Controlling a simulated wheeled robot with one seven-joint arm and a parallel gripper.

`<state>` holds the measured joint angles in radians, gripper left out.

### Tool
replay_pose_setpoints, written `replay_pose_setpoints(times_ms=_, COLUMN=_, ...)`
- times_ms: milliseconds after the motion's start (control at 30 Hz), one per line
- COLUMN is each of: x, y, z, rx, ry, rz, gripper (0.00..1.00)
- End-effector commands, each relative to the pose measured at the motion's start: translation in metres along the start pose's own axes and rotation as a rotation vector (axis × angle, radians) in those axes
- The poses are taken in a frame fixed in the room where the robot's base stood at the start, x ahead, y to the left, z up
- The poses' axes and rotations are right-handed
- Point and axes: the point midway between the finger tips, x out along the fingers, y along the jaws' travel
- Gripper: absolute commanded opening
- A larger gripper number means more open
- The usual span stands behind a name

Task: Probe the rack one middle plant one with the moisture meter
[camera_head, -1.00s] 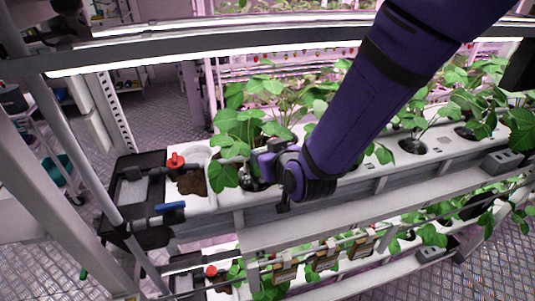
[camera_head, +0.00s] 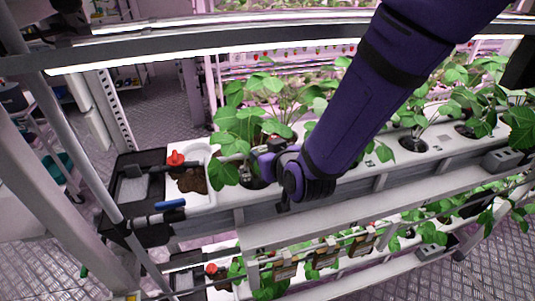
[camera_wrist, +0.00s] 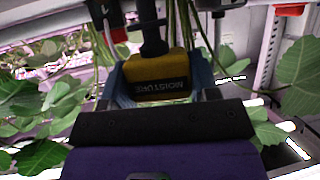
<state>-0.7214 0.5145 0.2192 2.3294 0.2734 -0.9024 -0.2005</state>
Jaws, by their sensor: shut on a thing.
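My gripper (camera_wrist: 157,82) is shut on the yellow moisture meter (camera_wrist: 160,88), whose MOISTURE label reads upside down in the wrist view. The meter's dark stem (camera_wrist: 151,30) runs up the picture among green plant stems; its tip is hidden. In the head view my gripper (camera_head: 266,160) is low among the leaves of the leftmost leafy plant (camera_head: 238,128) on the upper white trough. A dark pot opening (camera_head: 252,183) shows just below it. The meter is not clear in the head view, and I cannot tell whether it touches soil.
A white end basin (camera_head: 205,200) with brown soil, a red valve (camera_head: 176,159) and a blue-handled valve (camera_head: 171,204) stand left of the plant. A light bar (camera_head: 290,43) crosses above. A lower rack tier (camera_head: 340,285) holds more plants.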

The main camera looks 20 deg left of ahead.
Motion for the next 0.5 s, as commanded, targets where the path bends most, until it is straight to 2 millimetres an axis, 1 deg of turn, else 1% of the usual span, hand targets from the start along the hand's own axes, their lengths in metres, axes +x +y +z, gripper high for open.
replay_pose_setpoints(times_ms=167, x=0.0004, y=0.0000, z=0.0008, rx=0.000, ry=0.000, rz=0.000, gripper=0.25)
replay_pose_setpoints(times_ms=500, x=0.0037, y=0.0000, z=0.0085, rx=0.000, ry=-0.001, rz=0.000, gripper=0.25)
